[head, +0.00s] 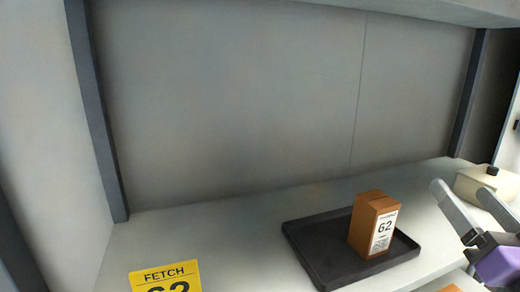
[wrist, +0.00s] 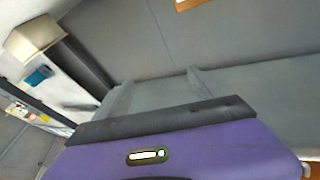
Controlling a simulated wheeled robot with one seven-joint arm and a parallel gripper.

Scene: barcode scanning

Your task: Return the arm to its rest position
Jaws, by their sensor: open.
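My gripper (head: 468,207) is at the right edge of the head view, with two grey fingers apart and nothing between them. Its purple body shows at the lower right. In the wrist view, my gripper (wrist: 155,85) has its fingers spread, with only the grey surface and panels beyond them. A brown box (head: 368,222) labelled 62 stands upright on a black tray (head: 322,272), to the left of my gripper and apart from it.
A yellow sign (head: 165,275) reading FETCH 62 is at the lower left, cut off by the frame.

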